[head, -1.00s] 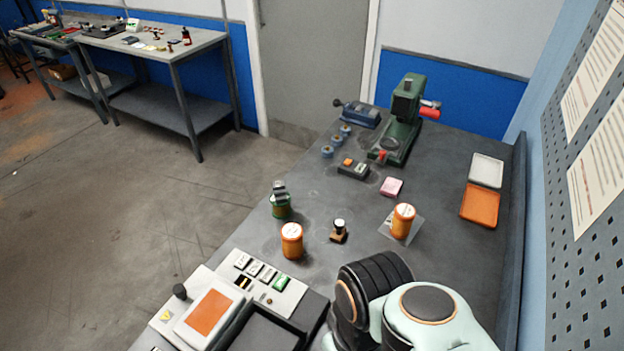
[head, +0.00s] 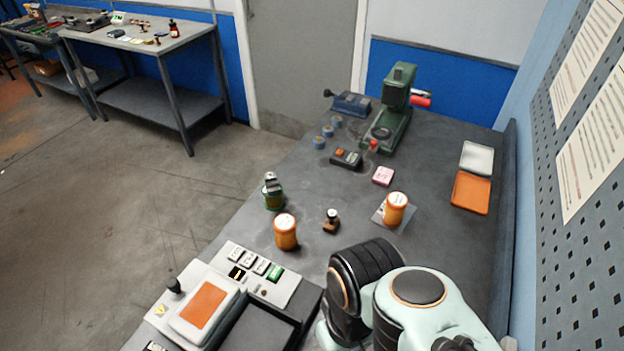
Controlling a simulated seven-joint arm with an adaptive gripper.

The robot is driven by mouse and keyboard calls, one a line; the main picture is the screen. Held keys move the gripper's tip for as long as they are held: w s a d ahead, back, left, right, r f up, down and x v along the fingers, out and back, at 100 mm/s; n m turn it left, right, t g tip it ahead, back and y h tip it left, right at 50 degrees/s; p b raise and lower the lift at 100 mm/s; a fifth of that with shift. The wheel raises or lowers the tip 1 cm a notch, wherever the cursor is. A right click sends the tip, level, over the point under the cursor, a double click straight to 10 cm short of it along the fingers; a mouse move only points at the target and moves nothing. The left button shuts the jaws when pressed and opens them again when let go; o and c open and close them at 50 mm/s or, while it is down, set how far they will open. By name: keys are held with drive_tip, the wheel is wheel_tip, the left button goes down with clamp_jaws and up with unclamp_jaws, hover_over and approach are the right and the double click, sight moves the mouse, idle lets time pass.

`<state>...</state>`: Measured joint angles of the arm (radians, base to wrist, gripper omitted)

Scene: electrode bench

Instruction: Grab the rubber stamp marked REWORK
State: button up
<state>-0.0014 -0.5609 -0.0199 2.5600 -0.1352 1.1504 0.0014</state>
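A small stamp (head: 331,222) with a wooden base, a dark handle and a pale top stands upright on the near grey bench (head: 445,235). It is between two orange lidded jars, and any word on it is too small to read. On the far bench at the upper left, small items (head: 157,40) may include other stamps, but they are too small to tell. My gripper is not in view; only links of my arm show at the bottom right, nearer than the stamp.
One orange jar (head: 286,232) stands left of the stamp, another (head: 395,208) on a clear sheet to its right. A green-based object (head: 272,192) is behind left. A green press (head: 396,105) stands at the back. A control panel (head: 235,290) is front left. Bare bench lies behind the stamp.

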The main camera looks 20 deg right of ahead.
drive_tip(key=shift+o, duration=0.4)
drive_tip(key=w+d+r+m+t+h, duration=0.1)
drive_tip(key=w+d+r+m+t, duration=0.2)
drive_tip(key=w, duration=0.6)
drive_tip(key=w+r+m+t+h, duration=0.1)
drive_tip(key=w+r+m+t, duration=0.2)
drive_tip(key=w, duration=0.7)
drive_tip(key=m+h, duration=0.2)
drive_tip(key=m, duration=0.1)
hover_over(332, 220)
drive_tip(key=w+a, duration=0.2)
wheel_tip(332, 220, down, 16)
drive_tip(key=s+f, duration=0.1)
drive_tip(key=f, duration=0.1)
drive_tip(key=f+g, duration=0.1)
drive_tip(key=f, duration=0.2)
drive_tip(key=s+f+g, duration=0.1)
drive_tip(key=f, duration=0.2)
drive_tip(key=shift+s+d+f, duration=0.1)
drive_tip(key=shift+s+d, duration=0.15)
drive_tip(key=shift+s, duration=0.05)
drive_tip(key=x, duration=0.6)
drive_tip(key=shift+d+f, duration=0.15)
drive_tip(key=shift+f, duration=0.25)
